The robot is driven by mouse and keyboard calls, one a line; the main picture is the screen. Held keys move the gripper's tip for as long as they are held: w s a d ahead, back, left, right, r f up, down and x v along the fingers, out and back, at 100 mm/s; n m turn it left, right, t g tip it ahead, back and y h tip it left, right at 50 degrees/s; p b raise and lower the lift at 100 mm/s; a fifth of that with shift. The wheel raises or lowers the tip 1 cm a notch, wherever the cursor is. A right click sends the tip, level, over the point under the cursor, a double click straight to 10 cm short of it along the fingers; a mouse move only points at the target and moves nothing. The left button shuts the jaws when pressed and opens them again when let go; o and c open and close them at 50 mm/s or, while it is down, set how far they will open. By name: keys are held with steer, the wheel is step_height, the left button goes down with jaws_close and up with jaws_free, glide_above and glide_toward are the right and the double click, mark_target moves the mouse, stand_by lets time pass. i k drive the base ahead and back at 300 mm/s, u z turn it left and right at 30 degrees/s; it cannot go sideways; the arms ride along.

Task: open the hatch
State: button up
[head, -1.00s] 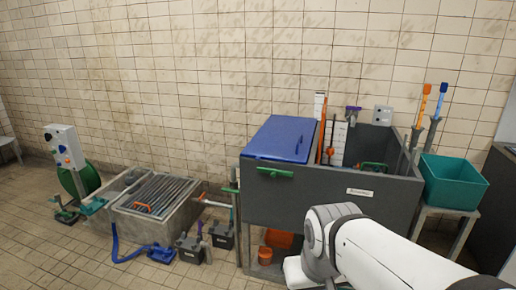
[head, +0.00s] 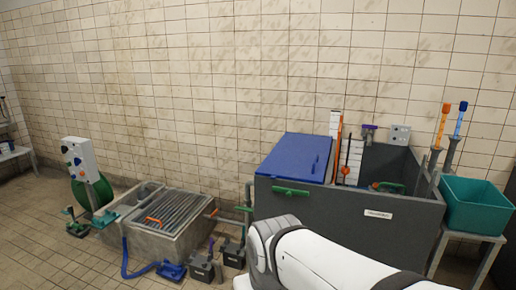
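A blue lid (head: 297,158) lies shut over the left part of a dark grey tank (head: 345,216); it looks like the hatch. A green handle (head: 290,191) is on the tank's front just below the lid's front edge. The right part of the tank is open. My white arm is in front of the tank at the bottom of the head view and hides its lower front. My gripper is out of the picture, so its fingers cannot be seen.
A floor basin with a grate (head: 169,217) and an orange handle is left of the tank. Small dark boxes (head: 201,267) and a blue hose (head: 126,262) lie before it. A teal bin (head: 478,204) on a stand is at right.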

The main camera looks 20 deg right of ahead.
mark_target(298, 157)
steer(key=z, duration=0.4)
steer(key=i, duration=1.6)
steer(key=z, duration=0.9)
steer(key=k, duration=0.6)
steer(key=z, duration=0.15)
steer(key=i, duration=0.65)
steer(key=u, duration=0.15)
